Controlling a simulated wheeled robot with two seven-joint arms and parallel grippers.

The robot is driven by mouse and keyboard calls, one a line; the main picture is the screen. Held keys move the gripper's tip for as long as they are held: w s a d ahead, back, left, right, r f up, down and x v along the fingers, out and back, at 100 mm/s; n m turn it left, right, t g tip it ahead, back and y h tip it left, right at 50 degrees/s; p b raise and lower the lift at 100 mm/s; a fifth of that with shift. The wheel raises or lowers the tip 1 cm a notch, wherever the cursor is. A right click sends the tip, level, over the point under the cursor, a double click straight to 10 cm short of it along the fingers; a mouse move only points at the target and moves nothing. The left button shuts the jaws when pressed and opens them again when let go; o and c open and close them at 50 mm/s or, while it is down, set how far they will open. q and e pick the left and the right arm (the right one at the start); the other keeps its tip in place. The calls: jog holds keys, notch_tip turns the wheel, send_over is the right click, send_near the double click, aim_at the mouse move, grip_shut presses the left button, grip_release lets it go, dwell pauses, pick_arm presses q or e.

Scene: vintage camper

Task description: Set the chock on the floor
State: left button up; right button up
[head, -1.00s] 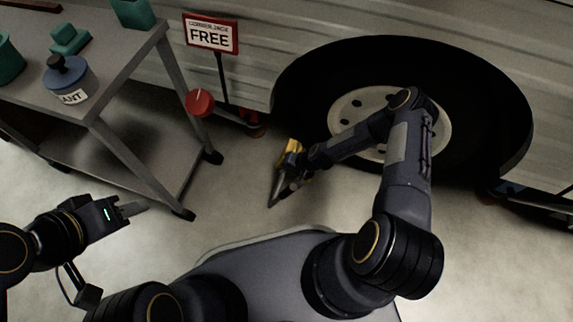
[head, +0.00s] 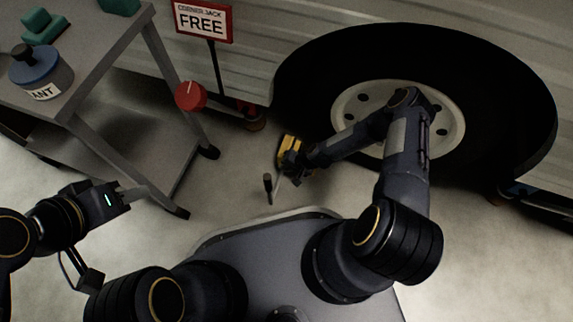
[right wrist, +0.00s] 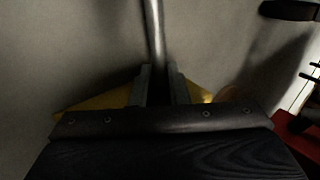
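The yellow chock (head: 289,146) is by the floor left of the camper's wheel, partly hidden behind my right gripper (head: 284,176). In the right wrist view, the two fingers (right wrist: 158,86) stand on either side of a grey rod (right wrist: 154,35), close against it. The chock's yellow body (right wrist: 95,102) shows on both sides behind the gripper. I cannot tell whether the chock touches the floor (head: 235,208). My left gripper (head: 140,193) is away to the left, near the cart, and holds nothing visible; its finger gap is unclear.
The black wheel (head: 500,110) stands at the right under the camper. A red corner jack knob (head: 191,95) and a "FREE" sign (head: 203,22) are left of it. A grey cart (head: 130,125) bears a blue pot (head: 42,76). Floor between cart and chock is clear.

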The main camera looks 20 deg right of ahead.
jog(key=o, duration=0.4)
jog(key=shift+o, duration=0.2)
jog(key=p+v, duration=0.5)
jog(key=v, duration=0.7)
jog(key=shift+s, duration=0.1)
